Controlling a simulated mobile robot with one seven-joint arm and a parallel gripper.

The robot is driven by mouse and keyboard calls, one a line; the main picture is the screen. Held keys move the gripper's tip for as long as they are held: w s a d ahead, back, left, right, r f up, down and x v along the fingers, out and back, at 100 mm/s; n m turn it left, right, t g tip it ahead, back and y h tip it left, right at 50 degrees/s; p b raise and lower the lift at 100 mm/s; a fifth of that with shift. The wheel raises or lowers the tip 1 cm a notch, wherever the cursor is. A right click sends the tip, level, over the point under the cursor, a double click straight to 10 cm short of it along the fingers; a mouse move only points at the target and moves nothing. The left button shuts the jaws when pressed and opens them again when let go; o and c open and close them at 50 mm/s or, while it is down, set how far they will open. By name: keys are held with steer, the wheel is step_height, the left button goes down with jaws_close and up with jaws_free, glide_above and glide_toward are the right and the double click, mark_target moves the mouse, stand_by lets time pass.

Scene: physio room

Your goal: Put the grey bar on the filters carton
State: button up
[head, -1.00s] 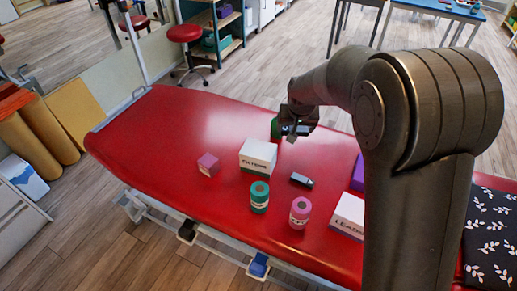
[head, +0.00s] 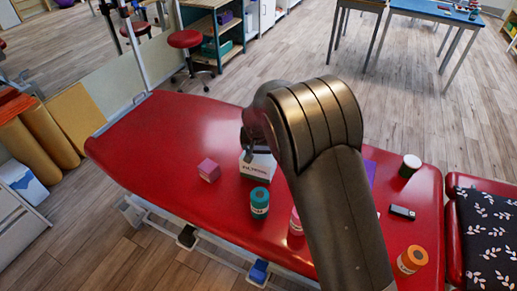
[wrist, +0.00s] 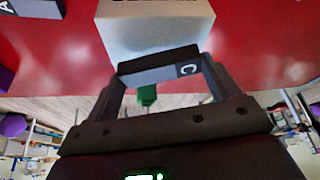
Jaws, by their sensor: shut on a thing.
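My gripper (wrist: 160,70) is shut on a grey bar (wrist: 155,75) with a dark top and a letter C. In the wrist view the bar lies across the gap between both fingers, beside the white carton (wrist: 155,32). In the head view my gripper (head: 248,145) is over the carton, but the bar is hard to make out there. I cannot tell whether bar and carton touch.
A pink cube (head: 208,170) and a teal jar (head: 259,200) stand close to the carton. A pink jar (head: 296,222) is partly behind my arm. A dark bar (head: 402,211), a white-lidded jar (head: 410,166) and an orange jar (head: 412,259) are at right. The table's left end is clear.

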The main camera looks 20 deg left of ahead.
steer(key=shift+f, duration=0.75)
steer(key=shift+f, duration=0.1)
steer(key=o, duration=0.9)
steer(key=v, duration=1.2)
steer(key=shift+d, duration=0.1)
